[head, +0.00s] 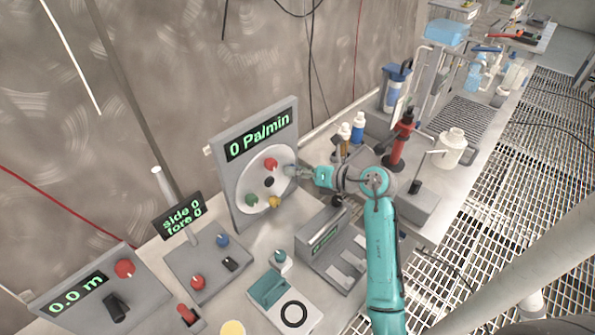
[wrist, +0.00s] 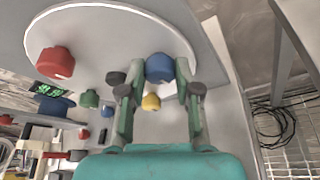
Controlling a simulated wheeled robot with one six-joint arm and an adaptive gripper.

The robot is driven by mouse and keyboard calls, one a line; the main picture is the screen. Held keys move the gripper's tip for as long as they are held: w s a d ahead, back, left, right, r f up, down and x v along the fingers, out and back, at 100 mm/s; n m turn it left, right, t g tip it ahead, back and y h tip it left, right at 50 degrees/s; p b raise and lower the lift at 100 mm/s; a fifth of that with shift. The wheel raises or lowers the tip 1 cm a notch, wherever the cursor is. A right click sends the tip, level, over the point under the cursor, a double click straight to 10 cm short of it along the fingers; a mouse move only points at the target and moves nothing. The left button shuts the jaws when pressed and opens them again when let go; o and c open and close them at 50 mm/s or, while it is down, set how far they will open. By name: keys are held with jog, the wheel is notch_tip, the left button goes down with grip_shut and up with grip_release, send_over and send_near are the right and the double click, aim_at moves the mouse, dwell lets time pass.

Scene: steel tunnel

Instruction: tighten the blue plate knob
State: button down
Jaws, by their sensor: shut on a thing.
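The round white plate (head: 243,178) is on an upright grey panel reading "0 Pa/min" (head: 258,137). It carries a red knob (head: 271,163), a green knob (head: 252,199), a yellow knob (head: 274,202) and a dark centre piece (head: 268,182). The blue plate knob (wrist: 159,66) shows in the wrist view between my gripper's fingers. My gripper (head: 292,171) is at the plate's right side, shut on the blue knob. In the head view my gripper hides that knob. The wrist view also shows the red knob (wrist: 55,63) and yellow knob (wrist: 151,102).
A console reading "side 0 fore 0" (head: 182,213) and a "0.0 m" panel (head: 80,293) stand at left. A red-and-black stand (head: 401,140) and white bottle (head: 451,147) stand right of my gripper.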

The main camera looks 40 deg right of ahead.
jog(key=c, duration=0.8)
grip_release()
jog(key=v, duration=1.2)
jog(key=shift+r, duration=0.1)
